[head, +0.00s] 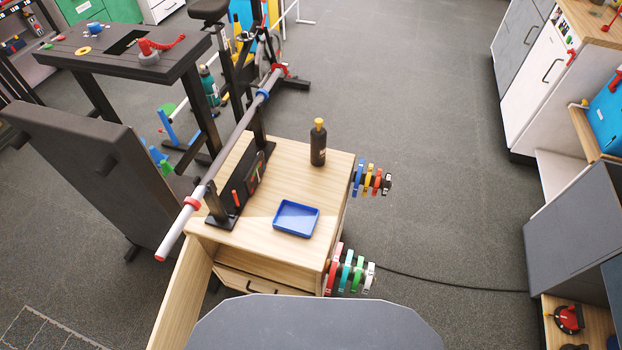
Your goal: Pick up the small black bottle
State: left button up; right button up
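The small black bottle (318,146) stands upright on the far right part of a light wooden cabinet top (284,183). It has a yellow cap and a small pale label on its dark body. Nothing touches it, and its whole near side is visible. Neither of my grippers shows in the head view.
A blue tray (296,218) lies near the cabinet's front edge. A black stand (240,190) and a long grey bar (223,150) run along its left side. Coloured rolls (372,180) hang off the right side. Grey floor (450,190) is open to the right, crossed by a cable.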

aim_at(317, 139)
jog(key=k, duration=0.95)
jog(key=z, duration=1.55)
jog(key=i, duration=2.9)
jog(key=u, duration=2.25)
